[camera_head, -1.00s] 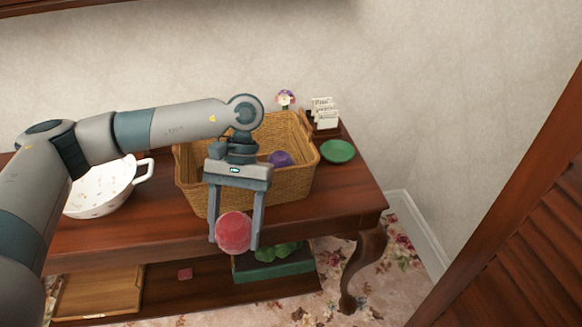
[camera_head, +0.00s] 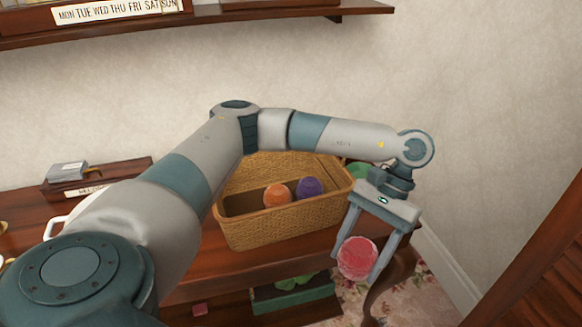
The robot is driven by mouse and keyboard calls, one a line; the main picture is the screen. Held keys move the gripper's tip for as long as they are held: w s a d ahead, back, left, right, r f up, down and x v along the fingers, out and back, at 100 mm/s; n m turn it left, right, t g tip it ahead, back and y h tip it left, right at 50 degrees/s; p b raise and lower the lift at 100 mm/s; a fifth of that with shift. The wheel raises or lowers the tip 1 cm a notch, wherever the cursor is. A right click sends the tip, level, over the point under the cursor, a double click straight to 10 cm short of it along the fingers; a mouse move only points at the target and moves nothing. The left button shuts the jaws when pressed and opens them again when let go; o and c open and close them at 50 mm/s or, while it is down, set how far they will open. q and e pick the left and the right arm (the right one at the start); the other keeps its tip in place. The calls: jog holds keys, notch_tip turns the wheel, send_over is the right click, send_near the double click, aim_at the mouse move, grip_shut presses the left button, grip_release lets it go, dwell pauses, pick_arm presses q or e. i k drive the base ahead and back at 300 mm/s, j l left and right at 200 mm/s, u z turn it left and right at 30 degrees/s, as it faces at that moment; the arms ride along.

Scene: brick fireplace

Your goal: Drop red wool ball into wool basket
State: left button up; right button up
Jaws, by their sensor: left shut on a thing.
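The red wool ball (camera_head: 357,258) is held between the fingers of my left gripper (camera_head: 364,262), which points down. Gripper and ball are to the right of the wool basket, and in the picture the ball lies below and right of its rim. The wool basket (camera_head: 283,228) is a woven rectangular basket on the wooden table. Inside it lie an orange wool ball (camera_head: 277,195) and a purple wool ball (camera_head: 309,188). My left arm hides part of the basket's left side. My right gripper is not in view.
A green plate (camera_head: 359,171) is partly hidden behind my gripper. A wall shelf (camera_head: 215,25) runs above. A brown slatted panel (camera_head: 545,265) stands at the right.

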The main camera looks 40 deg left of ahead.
aim_at(249, 211)
jog(key=k+j+z, duration=0.1)
jog(key=j, duration=0.25)
jog(key=k+j+z, duration=0.1)
jog(key=k+j, duration=0.4)
jog(key=j, duration=0.2)
jog(key=z, duration=0.05)
